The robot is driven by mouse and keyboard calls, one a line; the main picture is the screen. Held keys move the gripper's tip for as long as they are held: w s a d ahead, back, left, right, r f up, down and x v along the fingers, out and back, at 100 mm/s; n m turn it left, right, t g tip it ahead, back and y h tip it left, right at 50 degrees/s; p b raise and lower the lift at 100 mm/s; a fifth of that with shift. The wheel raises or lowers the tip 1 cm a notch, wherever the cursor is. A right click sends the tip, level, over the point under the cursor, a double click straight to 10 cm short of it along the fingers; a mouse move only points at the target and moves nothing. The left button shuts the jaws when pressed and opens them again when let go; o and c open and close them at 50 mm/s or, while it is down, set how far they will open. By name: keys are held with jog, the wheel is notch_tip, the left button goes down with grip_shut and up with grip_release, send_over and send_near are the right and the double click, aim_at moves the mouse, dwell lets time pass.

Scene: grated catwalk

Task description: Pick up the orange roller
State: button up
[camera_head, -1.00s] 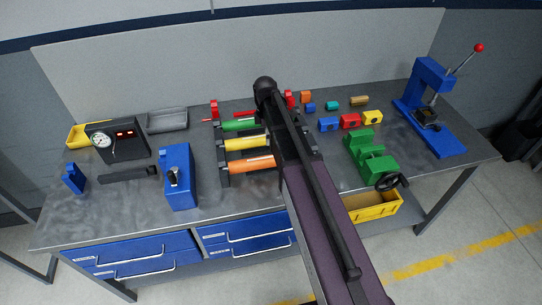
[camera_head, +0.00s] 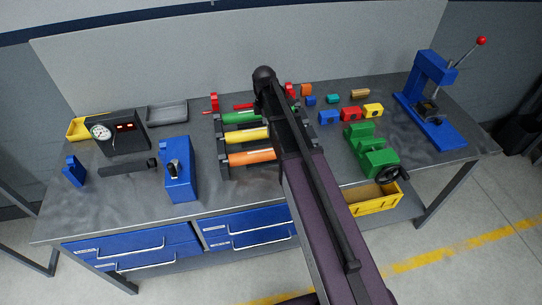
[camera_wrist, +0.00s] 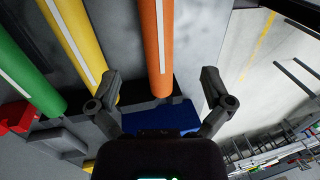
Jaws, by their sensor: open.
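The orange roller (camera_head: 252,157) lies in a dark rack on the workbench, nearest the bench's front edge. A yellow roller (camera_head: 246,135) and a green roller (camera_head: 241,117) lie behind it in the same rack. In the wrist view the orange roller (camera_wrist: 157,45) runs down from the top between my fingers' lines, with the yellow roller (camera_wrist: 75,40) and the green roller (camera_wrist: 27,72) to its left. My gripper (camera_wrist: 162,88) is open, with one finger on each side of the orange roller's line, and holds nothing. My arm hides the rack's right part in the head view.
A blue block device (camera_head: 179,172) stands left of the rack. A green vise (camera_head: 371,152) and a blue press (camera_head: 433,98) stand to the right. Small coloured blocks (camera_head: 350,114) sit behind the vise. The bench's front left (camera_head: 105,205) is clear.

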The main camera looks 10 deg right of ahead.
aim_at(270, 149)
jog(key=shift+s+f+b, duration=0.25)
jog(key=shift+f+b, duration=0.85)
jog(key=shift+f, duration=0.1)
jog(key=shift+s+f+b, duration=0.2)
jog(key=shift+f+b, duration=0.85)
jog(key=shift+f, duration=0.1)
jog(key=shift+s+f+b, duration=0.25)
jog(key=shift+f+b, duration=0.85)
jog(key=shift+f, duration=0.1)
jog(key=shift+f, duration=0.1)
jog(key=f+b, duration=0.1)
jog(key=b, duration=0.1)
jog(key=f+b, duration=0.1)
jog(key=f, duration=0.1)
jog(key=shift+s+d+f+b, duration=0.1)
jog(key=shift+d+f+b, duration=0.1)
jog(key=shift+d+b, duration=0.2)
jog(key=shift+s+f+b, duration=0.2)
jog(key=shift+f+b, duration=0.5)
jog(key=shift+f, duration=0.1)
jog(key=c, duration=1.3)
jog(key=shift+r, duration=0.2)
